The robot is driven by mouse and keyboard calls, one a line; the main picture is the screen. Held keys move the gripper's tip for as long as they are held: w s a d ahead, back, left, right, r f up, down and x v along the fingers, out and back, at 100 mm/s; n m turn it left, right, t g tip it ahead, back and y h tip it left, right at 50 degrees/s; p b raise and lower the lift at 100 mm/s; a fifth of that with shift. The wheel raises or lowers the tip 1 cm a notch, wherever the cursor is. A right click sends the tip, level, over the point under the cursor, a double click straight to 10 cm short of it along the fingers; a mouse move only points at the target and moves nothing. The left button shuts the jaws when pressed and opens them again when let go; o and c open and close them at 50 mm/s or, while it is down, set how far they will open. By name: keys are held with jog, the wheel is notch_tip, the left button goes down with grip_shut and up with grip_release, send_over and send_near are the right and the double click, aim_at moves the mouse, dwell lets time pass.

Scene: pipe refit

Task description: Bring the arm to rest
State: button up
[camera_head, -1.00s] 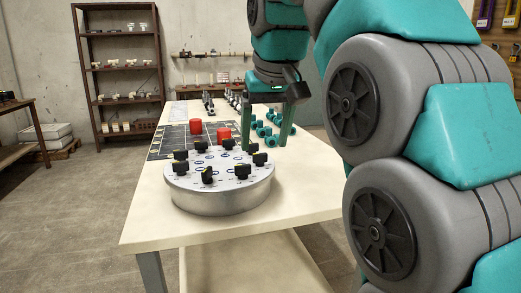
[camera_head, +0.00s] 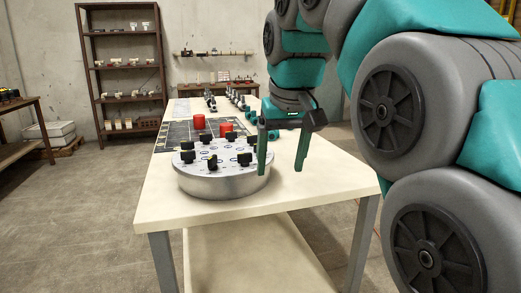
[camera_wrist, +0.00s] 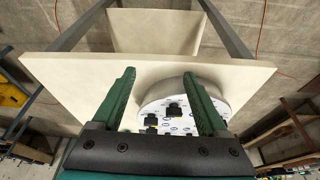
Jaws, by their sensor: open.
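My gripper (camera_head: 283,153) is open and empty in the head view. Its two green fingers point down above the right part of the table (camera_head: 300,190), just right of a round grey disc (camera_head: 222,186) with several black knobs on top. In the wrist view my gripper (camera_wrist: 165,98) shows its fingers spread, with bare tabletop (camera_wrist: 80,75) and part of the disc (camera_wrist: 222,92) beyond them. The right finger overlaps the disc in that view; I cannot tell any contact. My arm fills the right side of the head view.
Small teal fittings (camera_head: 249,115) and grey parts lie farther back. A shelf rack (camera_head: 124,70) stands at the back wall. The table's front right is clear.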

jog(key=s+d+f+m+g, duration=0.1)
jog(key=s+d+f, duration=0.2)
jog(key=s+f, duration=0.6)
jog(key=s+d+f+g, duration=0.2)
jog(key=s+d+f, duration=0.2)
jog(key=s+f, duration=0.5)
jog(key=s+d+f+m+g, duration=0.1)
jog(key=s+d+f, duration=0.3)
jog(key=s+f, duration=0.6)
notch_tip(320, 180, down, 3)
jog(key=shift+d+f+m+g+h, duration=0.2)
jog(key=shift+m+g+h, duration=0.15)
jog(key=shift+g, duration=0.35)
